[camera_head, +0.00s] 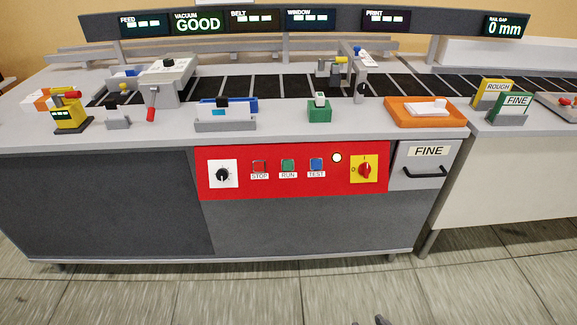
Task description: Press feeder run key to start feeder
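The red control panel (240,188) is on the front of the machine. On it the green RUN key (288,165) sits between the red STOP key (259,165) and the blue TEST key (317,164). Nothing covers the RUN key. The tips of what looks like my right gripper (370,321) just show at the bottom edge, right of centre. They are apart from each other, with nothing seen between them, and well away from the panel. The rest of that gripper is out of frame. My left gripper is not in view.
The panel also has a black dial (223,174), a round white lamp (337,157) and a red rotary switch (365,170) on yellow. A FINE drawer (421,170) is to its right. An overhead display bar (340,20) reads VACUUM GOOD. The floor (210,290) in front is clear.

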